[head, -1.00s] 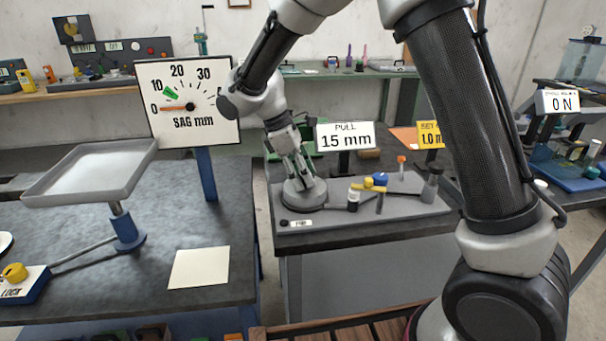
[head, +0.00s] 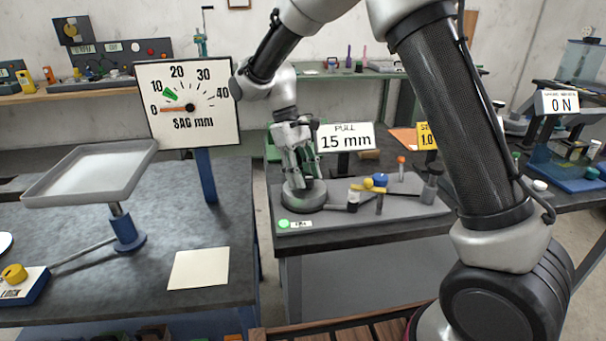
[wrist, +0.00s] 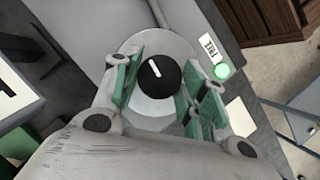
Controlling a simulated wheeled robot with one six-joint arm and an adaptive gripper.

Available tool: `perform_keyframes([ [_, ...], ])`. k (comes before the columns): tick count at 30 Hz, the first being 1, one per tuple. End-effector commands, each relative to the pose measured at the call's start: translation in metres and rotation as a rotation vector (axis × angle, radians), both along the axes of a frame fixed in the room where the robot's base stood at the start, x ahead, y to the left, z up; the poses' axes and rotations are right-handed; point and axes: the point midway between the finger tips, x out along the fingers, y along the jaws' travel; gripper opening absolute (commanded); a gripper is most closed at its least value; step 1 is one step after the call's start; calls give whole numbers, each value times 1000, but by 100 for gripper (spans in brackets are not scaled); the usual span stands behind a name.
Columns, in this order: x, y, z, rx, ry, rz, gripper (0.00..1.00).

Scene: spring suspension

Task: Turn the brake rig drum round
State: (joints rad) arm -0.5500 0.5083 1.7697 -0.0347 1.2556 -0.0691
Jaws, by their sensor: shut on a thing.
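The brake rig drum (head: 302,199) is a low grey round body on the left end of the rig's grey plate. In the wrist view the drum (wrist: 150,106) shows a round black cap (wrist: 160,76) with a white mark. My gripper (head: 305,182) points down over the drum. In the wrist view its green-padded fingers stand on either side of the cap, and my gripper (wrist: 160,88) is shut on the drum. The exact contact under the fingertips is hidden. A green lamp (head: 283,224) is lit beside a small label, which reads FREE in the wrist view (wrist: 209,47).
A "PULL 15 mm" sign (head: 345,137) stands close right of my gripper. A yellow lever (head: 372,187) and small posts are on the plate to the right. The sag dial (head: 188,103) and a grey tray (head: 60,200) stand on the left bench.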

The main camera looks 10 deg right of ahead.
Motion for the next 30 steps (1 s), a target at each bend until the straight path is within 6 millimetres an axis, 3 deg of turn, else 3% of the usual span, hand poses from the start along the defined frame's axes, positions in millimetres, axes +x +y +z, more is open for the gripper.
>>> perform_keyframes([
  [17,1,0,1,1,-3,-30,18],
  [18,1,0,1,1,-3,-30,49],
  [20,1,0,0,1,-3,-30,60],
  [21,1,0,0,1,-2,-30,64],
  [30,1,0,1,0,-1,-30,64],
])
